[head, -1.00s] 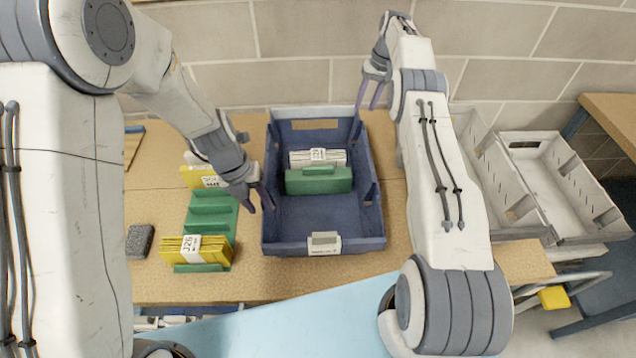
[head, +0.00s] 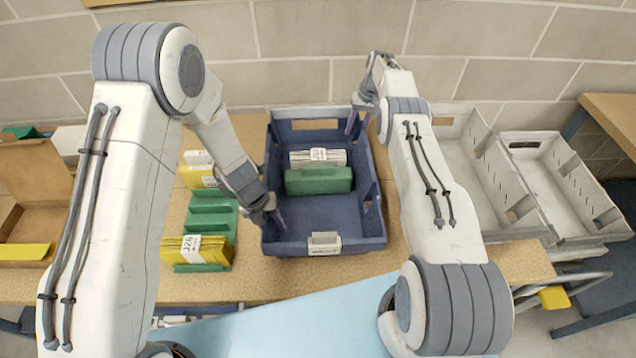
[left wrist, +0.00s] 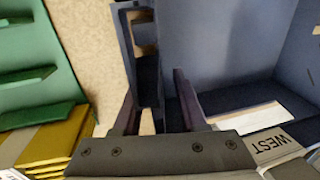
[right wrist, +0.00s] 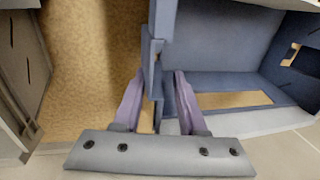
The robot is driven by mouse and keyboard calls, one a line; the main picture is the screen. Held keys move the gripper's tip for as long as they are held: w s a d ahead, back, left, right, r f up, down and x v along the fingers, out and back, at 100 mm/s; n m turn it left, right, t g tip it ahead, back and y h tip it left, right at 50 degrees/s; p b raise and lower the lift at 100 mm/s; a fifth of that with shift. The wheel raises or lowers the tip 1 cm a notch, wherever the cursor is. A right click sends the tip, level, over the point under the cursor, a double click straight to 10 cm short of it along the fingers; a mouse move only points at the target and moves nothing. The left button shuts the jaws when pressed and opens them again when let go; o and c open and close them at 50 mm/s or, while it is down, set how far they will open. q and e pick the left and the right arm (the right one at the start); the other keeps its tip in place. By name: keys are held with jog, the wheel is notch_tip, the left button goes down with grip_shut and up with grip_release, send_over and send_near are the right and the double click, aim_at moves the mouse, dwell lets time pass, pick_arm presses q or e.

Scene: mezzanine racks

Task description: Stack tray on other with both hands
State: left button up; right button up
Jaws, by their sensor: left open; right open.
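A dark blue tray (head: 310,240) stands on the tan table and holds a green block (head: 318,180) and a pale labelled bundle (head: 300,158). My left gripper (head: 268,216) is open at the tray's left wall. In the left wrist view its fingers (left wrist: 156,108) stand on either side of that wall. My right gripper (head: 358,122) is open at the far part of the right wall. In the right wrist view its fingers (right wrist: 157,105) straddle that wall. Two grey trays, a nearer-left one (head: 468,125) and a right one (head: 570,190), stand at the right.
A green rack (head: 210,222) with yellow cards (head: 185,250) lies left of the blue tray. A brown carton (head: 35,190) is at the far left. A brick wall (head: 290,75) rises behind the table. A light blue surface (head: 290,325) runs along the front.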

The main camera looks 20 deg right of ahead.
pick_arm(q)
grip_shut()
pick_arm(e)
grip_shut()
pick_arm(q)
jog(key=shift+r, duration=0.1)
pick_arm(e)
jog(key=shift+w+r, duration=0.1)
jog(key=shift+r, duration=0.05)
dwell(0.9)
